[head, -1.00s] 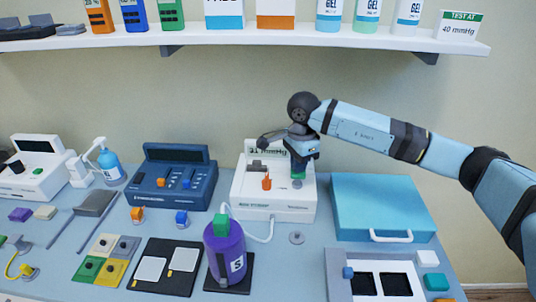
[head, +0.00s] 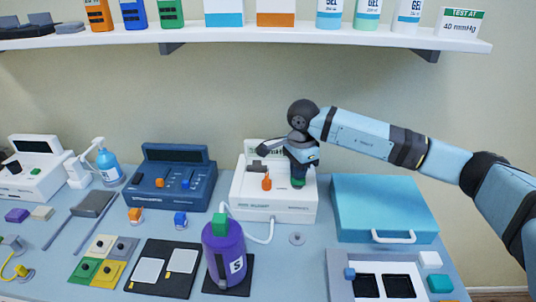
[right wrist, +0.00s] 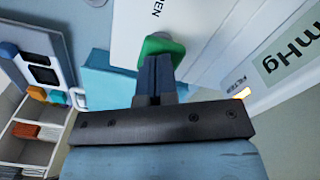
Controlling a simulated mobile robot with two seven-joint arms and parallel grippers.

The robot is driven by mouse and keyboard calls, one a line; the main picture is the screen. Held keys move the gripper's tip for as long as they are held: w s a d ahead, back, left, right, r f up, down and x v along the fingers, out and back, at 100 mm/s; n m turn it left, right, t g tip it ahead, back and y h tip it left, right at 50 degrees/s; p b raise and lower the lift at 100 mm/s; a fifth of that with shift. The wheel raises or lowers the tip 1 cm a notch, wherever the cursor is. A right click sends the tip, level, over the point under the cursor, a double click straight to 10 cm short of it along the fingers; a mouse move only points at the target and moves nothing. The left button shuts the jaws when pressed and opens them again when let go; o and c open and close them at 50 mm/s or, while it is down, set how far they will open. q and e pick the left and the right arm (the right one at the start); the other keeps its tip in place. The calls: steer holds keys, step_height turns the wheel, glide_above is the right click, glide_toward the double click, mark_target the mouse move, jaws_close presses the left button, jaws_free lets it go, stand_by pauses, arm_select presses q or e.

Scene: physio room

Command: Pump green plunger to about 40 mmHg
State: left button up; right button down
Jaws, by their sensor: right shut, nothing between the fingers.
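The white pump box (head: 255,207) stands at the back middle of the table, with an orange lever (head: 266,182) on top. Its green plunger (head: 298,183) is at the right of the top and also shows in the right wrist view (right wrist: 165,45). My right gripper (head: 299,171) is shut and empty, fingers pointing down onto the plunger; they appear to touch it. The right wrist view shows the closed fingers (right wrist: 158,78) against the green top. The pump's display is mostly hidden by my gripper; the wrist view shows "mmHg" (right wrist: 290,50) but no number. My left gripper is out of view.
A purple bottle (head: 223,245) with a green cap is joined by a white hose to the pump. A teal case (head: 385,207) stands right of the pump, a blue device (head: 173,182) left. A card (head: 460,22) on the shelf reads "TEST AT 40 mmHg".

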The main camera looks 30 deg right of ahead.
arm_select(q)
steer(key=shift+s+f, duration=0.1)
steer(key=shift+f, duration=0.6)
arm_select(e)
steer(key=shift+f, duration=0.5)
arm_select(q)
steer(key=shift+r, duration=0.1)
arm_select(e)
steer(key=shift+r, duration=0.15)
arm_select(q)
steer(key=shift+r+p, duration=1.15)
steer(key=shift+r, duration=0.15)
arm_select(e)
steer(key=shift+r, duration=2.5)
arm_select(q)
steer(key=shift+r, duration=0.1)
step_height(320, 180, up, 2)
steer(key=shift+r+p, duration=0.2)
steer(key=shift+p, duration=1.05)
arm_select(e)
step_height(320, 180, up, 5)
